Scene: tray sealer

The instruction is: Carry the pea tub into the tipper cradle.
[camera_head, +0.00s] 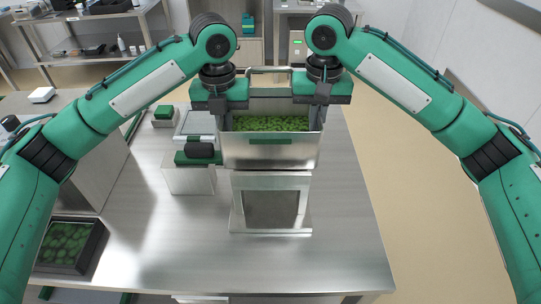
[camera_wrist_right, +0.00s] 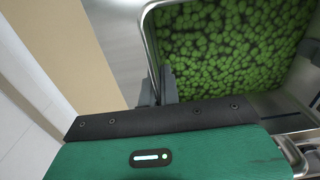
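The pea tub (camera_head: 270,153) is a steel bin full of green peas (camera_head: 271,124), upright in the middle of the head view. My left gripper (camera_head: 223,116) is at its left side wall and my right gripper (camera_head: 318,115) at its right side wall. In the right wrist view, the fingers (camera_wrist_right: 157,88) of my right gripper straddle the tub's rim, beside the peas (camera_wrist_right: 230,50). The steel stand with a dark panel (camera_head: 270,207) below the tub appears to be the tipper cradle. Whether the tub rests on it or hangs above it, I cannot tell.
A steel box with a green-and-black top (camera_head: 190,178) stands left of the tub on the steel table (camera_head: 345,245). A dark tray of green produce (camera_head: 66,246) is at the lower left. A metal bar (camera_head: 268,69) shows behind the tub. The table's right side is clear.

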